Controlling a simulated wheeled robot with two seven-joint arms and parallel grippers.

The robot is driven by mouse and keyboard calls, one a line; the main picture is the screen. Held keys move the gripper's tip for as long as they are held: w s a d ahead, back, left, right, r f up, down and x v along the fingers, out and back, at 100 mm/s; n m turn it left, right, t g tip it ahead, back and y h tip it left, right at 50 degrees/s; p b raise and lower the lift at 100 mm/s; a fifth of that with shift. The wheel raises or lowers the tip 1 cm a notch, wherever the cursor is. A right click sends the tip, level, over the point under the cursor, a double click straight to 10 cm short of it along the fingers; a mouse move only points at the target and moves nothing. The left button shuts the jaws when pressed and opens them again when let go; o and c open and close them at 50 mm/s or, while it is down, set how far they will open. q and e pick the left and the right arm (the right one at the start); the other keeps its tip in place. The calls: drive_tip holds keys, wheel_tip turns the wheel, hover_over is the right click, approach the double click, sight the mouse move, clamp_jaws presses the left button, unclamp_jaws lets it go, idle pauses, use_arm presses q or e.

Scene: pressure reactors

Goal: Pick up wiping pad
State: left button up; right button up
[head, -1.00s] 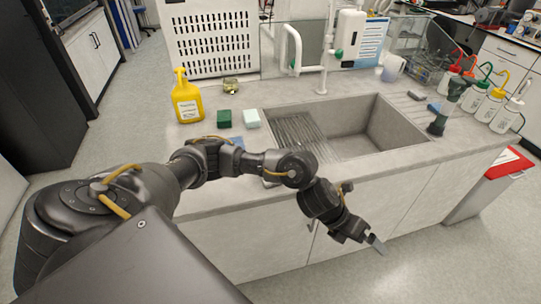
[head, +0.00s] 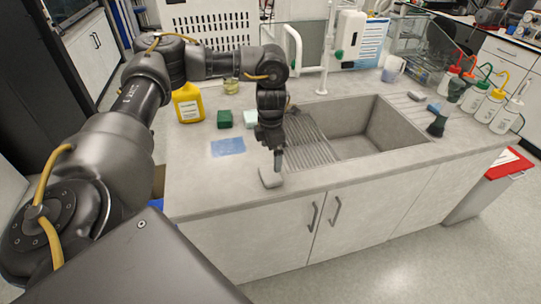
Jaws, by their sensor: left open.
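A small grey rounded pad (head: 270,178), which looks like the wiping pad, lies on the counter near its front edge, left of the sink. My left gripper (head: 278,160) points down just above and beside the pad's right end. It is open, with nothing seen between its fingers; whether it touches the pad I cannot tell. A flat blue cloth (head: 228,147) lies on the counter to the left. A dark green sponge (head: 224,118) and a pale sponge (head: 250,118) sit behind the cloth. My right gripper is not in view.
The sink (head: 365,135) with its ribbed drainer is right of my gripper. A yellow bottle (head: 188,104) and a small jar (head: 231,86) stand behind. A brush (head: 437,126) and several wash bottles stand at the right. The counter's front left is clear.

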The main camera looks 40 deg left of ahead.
sight(270, 173)
use_arm(q)
wheel_tip(270, 173, down, 3)
drive_tip(key=shift+f, duration=0.2)
drive_tip(key=shift+s+f+p, duration=0.15)
drive_tip(key=shift+f+p, duration=0.15)
drive_tip(key=shift+p, duration=0.25)
wheel_tip(270, 173, down, 4)
drive_tip(key=shift+s+r+p, duration=0.1)
drive_tip(key=shift+r+p, duration=0.05)
drive_tip(key=shift+p, duration=0.5)
drive_tip(key=shift+f, duration=0.45)
drive_tip(key=c, duration=1)
drive_tip(key=shift+r, duration=0.1)
